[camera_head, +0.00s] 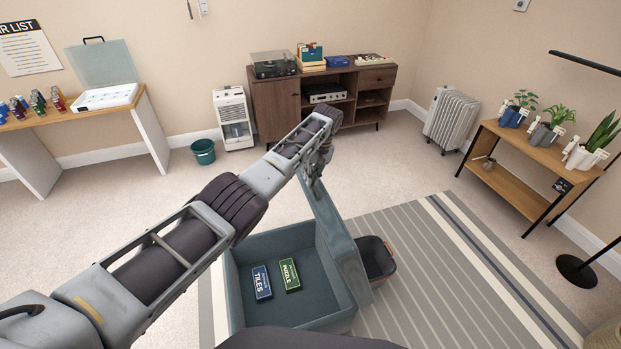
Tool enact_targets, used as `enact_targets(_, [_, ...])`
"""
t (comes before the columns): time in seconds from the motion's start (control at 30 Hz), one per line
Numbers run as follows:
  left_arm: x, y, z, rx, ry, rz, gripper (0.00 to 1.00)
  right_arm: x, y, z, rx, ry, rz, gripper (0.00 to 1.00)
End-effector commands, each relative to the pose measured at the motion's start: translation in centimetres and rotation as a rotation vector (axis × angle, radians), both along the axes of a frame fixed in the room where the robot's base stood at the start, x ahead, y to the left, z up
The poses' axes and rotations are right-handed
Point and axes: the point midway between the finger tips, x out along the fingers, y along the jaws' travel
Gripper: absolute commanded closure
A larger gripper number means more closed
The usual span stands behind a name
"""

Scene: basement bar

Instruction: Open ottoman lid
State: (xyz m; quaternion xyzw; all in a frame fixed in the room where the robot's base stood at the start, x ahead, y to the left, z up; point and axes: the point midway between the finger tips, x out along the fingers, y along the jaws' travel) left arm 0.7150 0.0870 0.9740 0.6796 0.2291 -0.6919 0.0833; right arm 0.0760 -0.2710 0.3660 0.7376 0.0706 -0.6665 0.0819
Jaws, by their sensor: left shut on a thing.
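The blue-grey ottoman (247,245) stands on the striped rug, low in the middle of the view. Its lid (339,238) is raised and stands steeply tilted along the box's right side. The inside is in view and holds a blue tiles box (261,283) and a green puzzle box (290,275). My left arm reaches across from the left. My left gripper (316,182) is shut on the lid's upper far edge; the fingertips are partly hidden by the wrist. My right gripper does not show.
A dark bin with a tan handle (378,258) stands just right of the lid. The striped rug (450,285) is open to the right. A plant stand (535,165), a radiator (452,118), a wooden cabinet (275,105) and a green bucket (203,151) stand farther off.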

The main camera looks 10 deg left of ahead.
Motion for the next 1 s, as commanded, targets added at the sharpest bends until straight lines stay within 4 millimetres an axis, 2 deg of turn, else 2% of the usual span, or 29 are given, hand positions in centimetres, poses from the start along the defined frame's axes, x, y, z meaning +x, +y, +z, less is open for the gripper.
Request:
enact_targets(0.03, [-1.0,-0.3,-2.3,-0.008,0.028,0.003,1.0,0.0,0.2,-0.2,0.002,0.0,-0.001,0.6])
enact_targets(0.33, [-1.0,-0.3,-2.3,-0.008,0.029,0.004,1.0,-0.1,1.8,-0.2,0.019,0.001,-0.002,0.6])
enact_targets(0.37, [-1.0,-0.2,-2.3,-0.008,0.029,0.004,0.91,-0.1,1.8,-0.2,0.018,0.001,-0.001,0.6])
enact_targets(0.4, [-1.0,-0.2,-2.3,-0.008,0.029,0.004,0.86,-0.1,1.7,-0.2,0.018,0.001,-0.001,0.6])
enact_targets(0.57, [-0.9,-0.2,-2.3,-0.008,0.029,0.004,0.66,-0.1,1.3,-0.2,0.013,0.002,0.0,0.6])
enact_targets(1.0, [-0.9,-0.2,-2.2,-0.01,0.029,0.005,0.66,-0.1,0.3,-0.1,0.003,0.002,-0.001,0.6])
